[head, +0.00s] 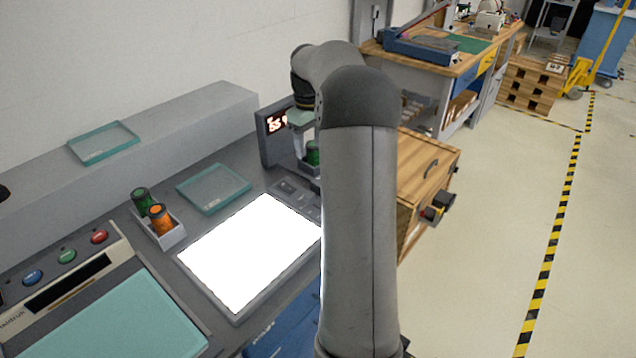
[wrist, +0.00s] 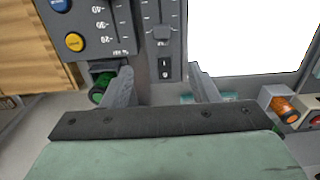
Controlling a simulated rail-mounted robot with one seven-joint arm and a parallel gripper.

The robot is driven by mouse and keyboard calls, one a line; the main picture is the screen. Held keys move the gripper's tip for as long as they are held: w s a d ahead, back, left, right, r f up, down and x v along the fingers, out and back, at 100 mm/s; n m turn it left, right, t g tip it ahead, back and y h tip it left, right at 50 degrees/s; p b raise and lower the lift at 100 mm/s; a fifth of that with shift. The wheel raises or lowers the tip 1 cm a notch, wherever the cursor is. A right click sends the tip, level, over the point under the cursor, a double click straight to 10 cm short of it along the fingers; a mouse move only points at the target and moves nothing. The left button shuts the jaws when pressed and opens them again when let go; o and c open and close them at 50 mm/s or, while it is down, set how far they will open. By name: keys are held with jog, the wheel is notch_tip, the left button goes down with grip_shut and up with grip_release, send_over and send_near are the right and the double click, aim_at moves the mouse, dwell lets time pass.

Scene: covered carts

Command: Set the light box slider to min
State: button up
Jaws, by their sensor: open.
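The light box (head: 250,252) lies on the bench with its white panel brightly lit; the panel also shows at the upper right of the wrist view (wrist: 250,30). Its dark control strip (wrist: 172,15) runs beside the panel. A slider knob (wrist: 161,33) sits in a scaled slot there, with a black rocker switch below it. My gripper (wrist: 161,72) is open and empty, its fingers either side of the strip's lower end in the picture. Height above the strip is hard to judge. In the head view my arm hides part of the strip, and the fingertips are unclear.
Next to the strip stands a display unit (head: 275,130) with red digits; a scaled panel with blue and yellow buttons (wrist: 75,42) is left of it in the wrist view. A green jar (wrist: 100,88) is close to the left finger. A tray with green and orange jars (head: 165,232) stands left.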

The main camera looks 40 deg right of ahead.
aim_at(310, 194)
notch_tip(310, 194, down, 17)
jog(key=shift+a+r+p, duration=0.15)
jog(key=shift+r+p, duration=0.05)
jog(key=shift+p, duration=0.45)
